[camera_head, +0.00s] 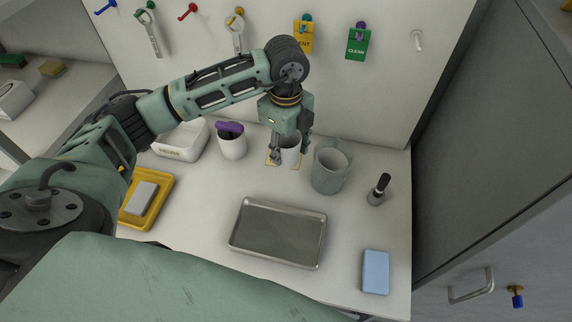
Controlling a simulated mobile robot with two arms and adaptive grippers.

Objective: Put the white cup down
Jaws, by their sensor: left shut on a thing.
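My left gripper (289,152) points down near the back wall and is shut on a white cup (291,157). The cup is partly hidden behind the fingers. It is at or just above a yellow-edged mark (269,162) on the white table; I cannot tell whether its base touches. My right gripper is not in view.
A grey translucent container (331,172) stands close right of the held cup. A white pot with a purple item (232,146) stands to its left. A metal tray (278,233), yellow tray (161,213), blue block (375,272) and black-handled brush (379,190) are nearby.

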